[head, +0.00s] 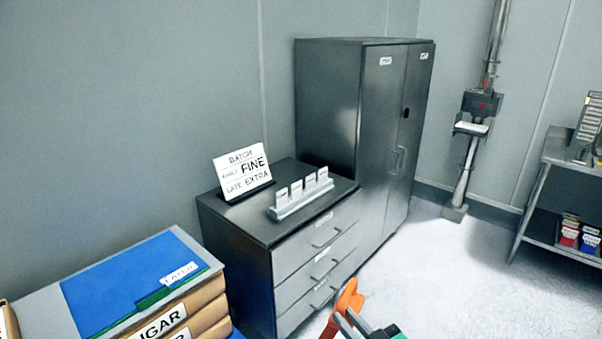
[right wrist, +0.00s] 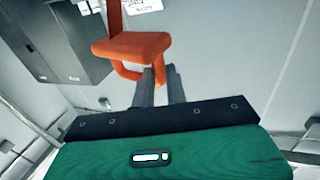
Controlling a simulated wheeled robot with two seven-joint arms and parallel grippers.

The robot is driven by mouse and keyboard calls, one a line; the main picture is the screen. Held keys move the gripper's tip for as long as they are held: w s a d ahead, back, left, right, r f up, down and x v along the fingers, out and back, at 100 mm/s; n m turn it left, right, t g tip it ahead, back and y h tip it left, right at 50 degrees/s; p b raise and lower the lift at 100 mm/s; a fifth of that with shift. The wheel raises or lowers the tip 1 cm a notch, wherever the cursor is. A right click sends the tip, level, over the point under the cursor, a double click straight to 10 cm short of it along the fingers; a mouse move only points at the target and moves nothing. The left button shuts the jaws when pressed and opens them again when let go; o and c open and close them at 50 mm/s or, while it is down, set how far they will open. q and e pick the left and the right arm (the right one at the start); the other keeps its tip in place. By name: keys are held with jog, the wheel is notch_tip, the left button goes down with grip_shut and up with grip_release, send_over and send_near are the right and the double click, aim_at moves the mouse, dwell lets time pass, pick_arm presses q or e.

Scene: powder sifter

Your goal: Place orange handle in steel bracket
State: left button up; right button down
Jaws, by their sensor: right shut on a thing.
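The orange handle (head: 346,298) is at the bottom of the head view, in front of the drawer cabinet. My right gripper (head: 350,322) is shut on it; only the grey fingers and a bit of green body show there. In the right wrist view the orange handle (right wrist: 135,47) sits between and beyond the fingertips of my right gripper (right wrist: 160,74), clear of other surfaces as far as I can tell. I cannot make out the steel bracket for certain. A dark fixture (head: 482,104) with a small ledge is on the upright pole at the right. My left gripper is not in view.
A dark drawer cabinet (head: 236,235) bears a sign (head: 242,171) and a card rack (head: 302,200). A tall cabinet (head: 330,95) stands behind it. A metal shelf (head: 575,170) is at right. The floor (head: 450,270) between is clear.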

jog(key=s+d+f+m+t+h, duration=0.1)
jog(key=s+d+f+m+h, duration=0.1)
jog(key=d, duration=0.4)
jog(key=s+d+f+m+t+h, duration=0.1)
jog(key=s+d+f+m+h, duration=0.1)
jog(key=d+f+m+h, duration=0.2)
jog(key=d+f+h, duration=0.1)
jog(key=d+h, duration=0.1)
jog(key=h, duration=0.1)
jog(key=shift+s+d+f, duration=0.15)
